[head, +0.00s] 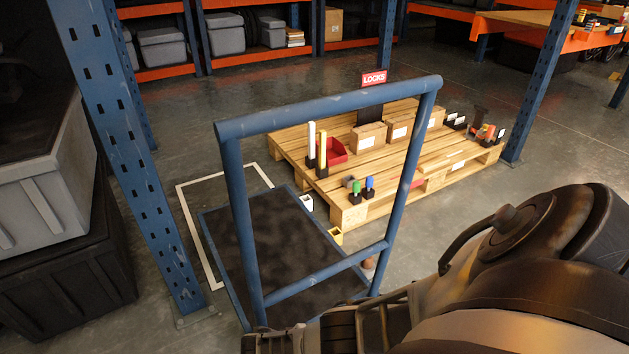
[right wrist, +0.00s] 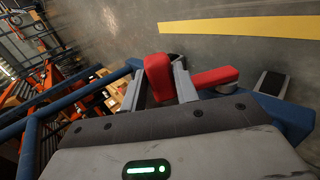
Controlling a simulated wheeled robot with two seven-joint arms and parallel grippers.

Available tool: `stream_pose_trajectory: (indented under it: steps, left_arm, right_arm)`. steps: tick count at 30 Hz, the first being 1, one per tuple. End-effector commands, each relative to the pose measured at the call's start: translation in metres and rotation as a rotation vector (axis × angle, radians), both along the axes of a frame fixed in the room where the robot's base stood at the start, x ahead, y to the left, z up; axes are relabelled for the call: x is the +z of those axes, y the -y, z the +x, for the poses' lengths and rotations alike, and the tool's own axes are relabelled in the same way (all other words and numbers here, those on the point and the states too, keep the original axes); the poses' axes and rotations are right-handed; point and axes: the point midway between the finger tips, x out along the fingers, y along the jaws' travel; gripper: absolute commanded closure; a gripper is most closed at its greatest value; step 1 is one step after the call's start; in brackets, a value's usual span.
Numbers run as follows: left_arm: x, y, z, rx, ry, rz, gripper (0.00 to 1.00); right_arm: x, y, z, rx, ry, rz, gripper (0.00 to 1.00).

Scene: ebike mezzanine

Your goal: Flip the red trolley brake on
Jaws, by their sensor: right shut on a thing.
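The blue trolley (head: 333,104) stands with its tall handle frame facing me and its dark deck (head: 265,245) low behind it. In the right wrist view, my right gripper (right wrist: 161,82) is shut on a red block-like part, which I take to be the red trolley brake (right wrist: 158,72). A finger shows on each side of it. A second red bar (right wrist: 215,77) sticks out just right of the fingers, beside the blue trolley frame (right wrist: 285,115). I cannot tell from this angle which way the brake is set. The brake is not visible in the head view. My left gripper is not in view.
A wooden pallet (head: 285,150) with boxes, a red bin (head: 333,152) and small holders stands behind the trolley. A blue rack post (head: 135,150) and grey crates (head: 40,180) stand at left. A yellow floor line (right wrist: 250,27) crosses open floor.

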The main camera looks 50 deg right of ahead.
Motion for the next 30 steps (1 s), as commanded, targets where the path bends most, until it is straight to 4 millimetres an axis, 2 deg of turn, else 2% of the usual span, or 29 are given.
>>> stream_pose_trajectory:
  steps: [1, 12, 13, 14, 15, 25, 30]
  left_arm:
    - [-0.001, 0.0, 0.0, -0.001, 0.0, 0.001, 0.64]
    - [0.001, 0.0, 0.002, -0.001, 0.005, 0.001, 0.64]
    - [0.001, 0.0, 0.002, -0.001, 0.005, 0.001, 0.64]
    - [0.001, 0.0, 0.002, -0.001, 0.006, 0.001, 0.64]
    - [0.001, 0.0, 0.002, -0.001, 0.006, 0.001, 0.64]
    - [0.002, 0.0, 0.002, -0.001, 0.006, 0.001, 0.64]
    - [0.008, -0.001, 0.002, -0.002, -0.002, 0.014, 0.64]
  right_arm:
    - [-0.002, -0.013, 0.008, 0.007, 0.022, 0.032, 1.0]
    - [-0.002, -0.013, 0.008, 0.007, 0.023, 0.032, 1.0]
    - [-0.002, -0.013, 0.008, 0.007, 0.023, 0.031, 0.62]
    - [-0.002, -0.013, 0.008, 0.007, 0.023, 0.031, 0.53]
    - [-0.001, -0.012, 0.008, 0.007, 0.022, 0.03, 0.51]
    - [-0.001, -0.008, 0.005, 0.006, 0.014, 0.02, 0.51]
    - [0.012, -0.018, 0.008, 0.007, 0.014, 0.021, 0.51]
